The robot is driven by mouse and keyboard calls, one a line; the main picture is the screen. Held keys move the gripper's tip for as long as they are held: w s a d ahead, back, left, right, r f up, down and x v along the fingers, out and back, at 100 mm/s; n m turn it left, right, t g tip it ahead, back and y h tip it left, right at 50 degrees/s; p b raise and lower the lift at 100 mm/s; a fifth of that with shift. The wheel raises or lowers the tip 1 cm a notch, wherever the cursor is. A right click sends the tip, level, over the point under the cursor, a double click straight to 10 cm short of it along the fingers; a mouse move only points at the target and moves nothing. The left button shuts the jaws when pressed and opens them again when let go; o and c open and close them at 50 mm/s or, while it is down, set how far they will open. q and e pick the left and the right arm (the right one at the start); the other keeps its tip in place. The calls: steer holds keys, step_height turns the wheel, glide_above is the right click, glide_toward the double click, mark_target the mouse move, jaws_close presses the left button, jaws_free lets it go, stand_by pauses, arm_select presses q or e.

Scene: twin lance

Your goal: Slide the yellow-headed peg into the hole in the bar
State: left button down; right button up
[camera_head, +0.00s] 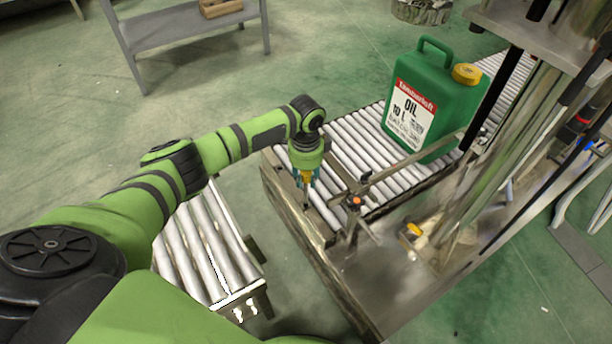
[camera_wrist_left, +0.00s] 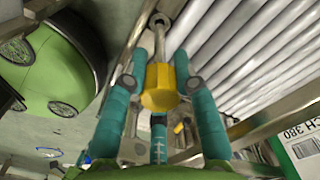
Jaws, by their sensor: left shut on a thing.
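My left gripper (camera_head: 307,182) has teal fingers and points down over the near end of the roller conveyor. It is shut on the yellow-headed peg (camera_head: 307,176). In the left wrist view the peg's faceted yellow head (camera_wrist_left: 160,88) sits between the fingers of my left gripper (camera_wrist_left: 163,85). Its grey shank (camera_wrist_left: 160,42) extends away to a round metal end at the top. The conveyor's metal end bar (camera_head: 317,217) lies just below the gripper in the head view. I cannot make out the hole, or whether the peg tip touches the bar. My right gripper is not in view.
A green oil can (camera_head: 437,95) with a yellow cap stands on the conveyor rollers (camera_head: 365,135). A thin rail and an orange-knobbed clamp (camera_head: 355,201) are right of the gripper. A second roller section (camera_head: 195,245) lies left. A grey bench (camera_head: 185,25) stands behind, with open floor before it.

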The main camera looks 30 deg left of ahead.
mark_target(306, 202)
arm_select(q)
steer(key=shift+p, duration=0.5)
stand_by(0.7)
steer(key=shift+p, duration=0.3)
steer(key=shift+f+b, duration=1.15)
steer(key=shift+f, duration=0.7)
steer(key=shift+r+p, duration=1.45)
steer(key=shift+p, duration=0.15)
steer(key=shift+p, duration=0.75)
stand_by(0.9)
steer(key=shift+f+b, duration=1)
steer(key=shift+f, duration=0.4)
